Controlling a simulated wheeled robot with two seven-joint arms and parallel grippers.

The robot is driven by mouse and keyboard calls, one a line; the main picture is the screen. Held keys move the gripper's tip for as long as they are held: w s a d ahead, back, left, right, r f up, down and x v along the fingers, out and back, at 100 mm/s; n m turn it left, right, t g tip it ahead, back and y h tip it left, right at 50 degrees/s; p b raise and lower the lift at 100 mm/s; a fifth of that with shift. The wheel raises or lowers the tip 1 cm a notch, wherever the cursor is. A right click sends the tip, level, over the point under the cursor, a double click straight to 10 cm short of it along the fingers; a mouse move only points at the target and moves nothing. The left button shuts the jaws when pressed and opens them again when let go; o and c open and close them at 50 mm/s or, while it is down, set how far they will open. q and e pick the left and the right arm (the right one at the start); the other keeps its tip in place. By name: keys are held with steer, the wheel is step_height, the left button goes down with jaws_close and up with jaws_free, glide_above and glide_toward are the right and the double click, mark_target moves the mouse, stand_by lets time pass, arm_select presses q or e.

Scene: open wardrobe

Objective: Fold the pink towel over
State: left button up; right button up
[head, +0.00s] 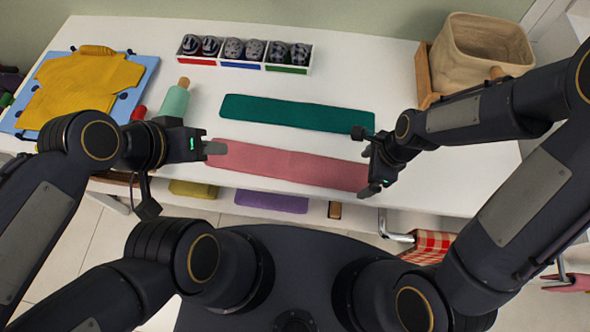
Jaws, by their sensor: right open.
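The pink towel (288,165) lies flat as a long strip near the front edge of the white table, sloping slightly down to the right. My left gripper (212,147) is at its left end, with a grey finger over or beside the corner. I cannot tell whether it touches or grips the cloth. My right gripper (366,161) is open at the towel's right end, its two fingers spread, one beyond the far edge and one by the near corner. I see no cloth held in it.
A green towel strip (297,112) lies just behind the pink one. A divided box (243,65) of rolled items stands at the back. A yellow shirt (78,88) on a blue board (146,76) is at left, a beige basket (480,50) at right. A purple cloth (271,201) lies below.

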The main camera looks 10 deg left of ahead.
steer(key=shift+b+x, duration=0.4)
steer(key=shift+x, duration=0.6)
steer(key=shift+f, duration=0.15)
steer(key=c, duration=0.5)
